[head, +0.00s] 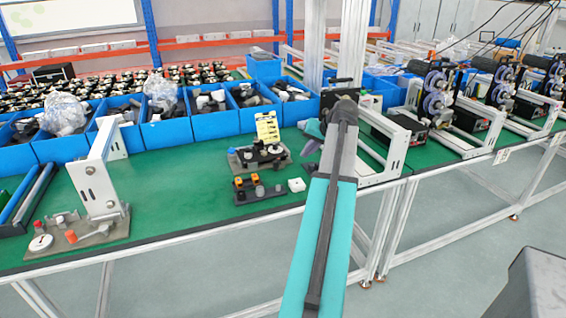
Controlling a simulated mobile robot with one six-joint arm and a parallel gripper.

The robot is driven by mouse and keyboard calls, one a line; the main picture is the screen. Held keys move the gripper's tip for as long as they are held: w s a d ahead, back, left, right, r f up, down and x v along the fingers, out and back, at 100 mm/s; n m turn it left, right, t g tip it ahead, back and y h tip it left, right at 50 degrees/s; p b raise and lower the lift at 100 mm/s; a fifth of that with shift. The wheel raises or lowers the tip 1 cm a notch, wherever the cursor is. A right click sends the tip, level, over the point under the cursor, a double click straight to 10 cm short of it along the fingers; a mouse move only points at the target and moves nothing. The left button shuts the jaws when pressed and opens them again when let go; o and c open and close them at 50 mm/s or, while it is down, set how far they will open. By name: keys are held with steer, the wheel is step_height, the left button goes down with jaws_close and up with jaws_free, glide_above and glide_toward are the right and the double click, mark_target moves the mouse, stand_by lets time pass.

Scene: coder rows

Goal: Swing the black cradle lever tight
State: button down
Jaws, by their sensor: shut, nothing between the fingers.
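My arm reaches up from the bottom centre over the green bench (190,205). A teal and grey part of my arm shows left of its dark far end. I cannot make out my gripper's fingers; they seem hidden behind the arm. Left of the arm, a dark fixture (262,155) with black parts and an upright yellow card (267,127) sits on the bench. In front of it is a small dark base with orange and grey parts (257,190). I cannot tell which black part is the cradle lever or how it is turned.
At the left, a tall light bracket (93,182) stands over a grey plate. Blue bins (166,133) line the back. Machines with reels (437,100) stand at right. Green surface is clear between bracket and fixtures.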

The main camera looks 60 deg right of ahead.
mark_target(277, 163)
steer(key=shift+w+f, duration=0.1)
steer(key=shift+w, duration=0.05)
steer(key=p+x, duration=0.1)
steer(key=x, duration=0.9)
steer(key=shift+p, duration=0.3)
steer(key=shift+w+a+p, duration=0.2)
steer(key=shift+w+a, duration=0.05)
steer(key=shift+w, duration=0.25)
steer(key=shift+w+a+p, duration=0.15)
steer(key=shift+w+a, duration=0.1)
steer(key=shift+w, duration=0.25)
steer(key=shift+w+a, duration=0.3)
steer(key=shift+w, duration=0.45)
steer(key=shift+w, duration=0.1)
steer(key=shift+w+a, duration=0.4)
steer(key=shift+w, duration=0.1)
